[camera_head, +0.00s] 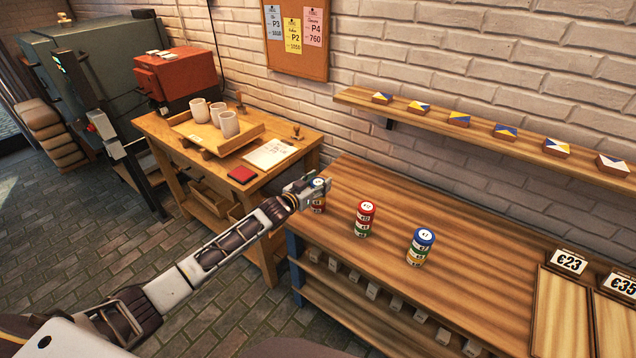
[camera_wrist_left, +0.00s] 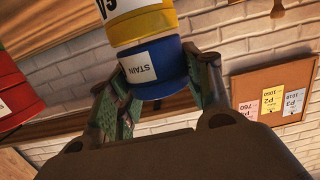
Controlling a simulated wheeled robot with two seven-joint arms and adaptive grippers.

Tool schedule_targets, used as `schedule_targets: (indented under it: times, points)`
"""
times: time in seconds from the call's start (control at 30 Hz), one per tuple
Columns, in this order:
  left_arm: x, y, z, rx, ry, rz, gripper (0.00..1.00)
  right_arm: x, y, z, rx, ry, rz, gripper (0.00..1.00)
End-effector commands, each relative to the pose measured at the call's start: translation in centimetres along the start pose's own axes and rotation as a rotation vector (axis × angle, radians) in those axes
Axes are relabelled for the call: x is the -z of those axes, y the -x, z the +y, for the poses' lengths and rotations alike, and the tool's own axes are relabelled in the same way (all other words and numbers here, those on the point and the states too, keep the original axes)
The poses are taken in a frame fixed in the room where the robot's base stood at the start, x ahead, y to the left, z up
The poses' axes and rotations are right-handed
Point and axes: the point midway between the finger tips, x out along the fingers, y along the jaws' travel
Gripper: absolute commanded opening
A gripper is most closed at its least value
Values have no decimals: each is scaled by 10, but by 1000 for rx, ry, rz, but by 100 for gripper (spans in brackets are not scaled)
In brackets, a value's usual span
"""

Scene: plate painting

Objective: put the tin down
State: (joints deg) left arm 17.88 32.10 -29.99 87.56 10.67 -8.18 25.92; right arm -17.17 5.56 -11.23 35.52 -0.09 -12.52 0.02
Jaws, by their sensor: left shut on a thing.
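My left gripper (camera_head: 316,188) is at the left end of the wooden counter, shut on a blue tin (camera_wrist_left: 157,72) with a white label reading "STAIN". In the left wrist view the gripper's two fingers (camera_wrist_left: 162,90) sit on either side of the blue tin. A yellow tin (camera_wrist_left: 142,26) lies end to end against it, in line; I cannot tell whether they touch. In the head view the gripper partly hides this left stack. My right gripper is not in view.
On the counter (camera_head: 470,205) stand a red-topped stack (camera_head: 365,218) and a blue-topped stack (camera_head: 420,247). A wall shelf (camera_head: 480,125) holds several small boxes. A side table (camera_head: 300,142) carries a tray with cups. The counter's back middle is clear.

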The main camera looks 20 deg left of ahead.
Motion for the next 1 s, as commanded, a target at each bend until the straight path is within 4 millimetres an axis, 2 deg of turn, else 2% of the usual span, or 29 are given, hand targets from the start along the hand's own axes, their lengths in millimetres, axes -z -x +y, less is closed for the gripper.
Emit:
schedule_targets:
  times: [0.33,0.37,0.5,1.0]
  points:
    - [-4,-1,0,0,0,0,23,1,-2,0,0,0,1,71]
    - [-4,-1,0,0,0,-1,53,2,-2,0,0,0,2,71]
    - [-4,0,0,0,0,-1,71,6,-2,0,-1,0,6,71]
    - [-4,-1,0,0,-1,0,71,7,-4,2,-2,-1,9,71]
